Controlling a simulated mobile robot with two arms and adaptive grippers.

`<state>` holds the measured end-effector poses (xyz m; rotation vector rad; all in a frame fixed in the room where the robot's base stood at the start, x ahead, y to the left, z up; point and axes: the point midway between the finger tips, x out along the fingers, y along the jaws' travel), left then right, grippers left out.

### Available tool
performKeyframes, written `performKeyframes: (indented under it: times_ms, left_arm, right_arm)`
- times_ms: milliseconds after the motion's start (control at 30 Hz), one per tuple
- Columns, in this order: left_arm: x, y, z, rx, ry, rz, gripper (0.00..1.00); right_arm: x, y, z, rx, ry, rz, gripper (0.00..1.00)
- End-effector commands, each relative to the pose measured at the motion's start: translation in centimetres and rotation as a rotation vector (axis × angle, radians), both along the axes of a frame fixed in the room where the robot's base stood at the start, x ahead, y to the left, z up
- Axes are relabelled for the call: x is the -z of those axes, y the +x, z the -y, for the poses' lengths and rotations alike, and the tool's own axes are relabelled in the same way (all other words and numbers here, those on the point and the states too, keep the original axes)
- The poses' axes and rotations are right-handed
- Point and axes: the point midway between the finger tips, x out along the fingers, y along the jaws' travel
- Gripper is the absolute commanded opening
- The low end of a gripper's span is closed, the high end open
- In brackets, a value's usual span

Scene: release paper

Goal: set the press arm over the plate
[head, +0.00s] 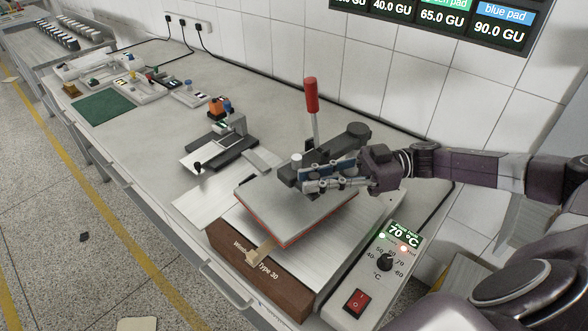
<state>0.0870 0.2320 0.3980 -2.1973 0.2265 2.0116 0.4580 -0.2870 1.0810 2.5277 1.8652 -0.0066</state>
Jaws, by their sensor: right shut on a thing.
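The press arm (349,141) is a dark grey arm with a red-handled lever (311,97), and a flat grey head plate with an orange-red underside (275,203) hangs under it. The head plate is over the silver heated plate (342,236) of the press, turned a little against it. I cannot tell how large the gap between them is. My right gripper (318,180) comes in from the right and is shut on the press arm, just above the head plate. It hides part of the arm. My left gripper is not in view.
A control box (376,275) showing 70 °C, with a knob and red switch, stands at the press's right. A brown front block (262,270) reads Type 30. A small tester (222,143), metal sheets (213,200) and a green mat (103,110) lie left. The wall is close behind.

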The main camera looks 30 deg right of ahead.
Motion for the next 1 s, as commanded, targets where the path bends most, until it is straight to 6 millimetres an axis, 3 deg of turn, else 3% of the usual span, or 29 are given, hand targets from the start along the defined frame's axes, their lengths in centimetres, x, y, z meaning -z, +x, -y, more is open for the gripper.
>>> performKeyframes:
  times_ms: [333,900,933,1000]
  left_arm:
    - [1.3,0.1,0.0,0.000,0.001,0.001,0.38]
    - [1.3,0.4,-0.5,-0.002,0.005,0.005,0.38]
    - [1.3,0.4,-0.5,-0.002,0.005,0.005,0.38]
    - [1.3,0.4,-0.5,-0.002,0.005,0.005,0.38]
  right_arm:
    - [0.2,-3.0,1.8,-0.149,0.001,0.001,0.00]
    - [0.0,-3.7,2.2,-0.180,0.002,0.000,0.00]
    - [0.0,-3.7,2.2,-0.180,0.002,0.000,0.21]
    - [0.0,-3.6,2.2,-0.180,0.002,0.001,0.28]
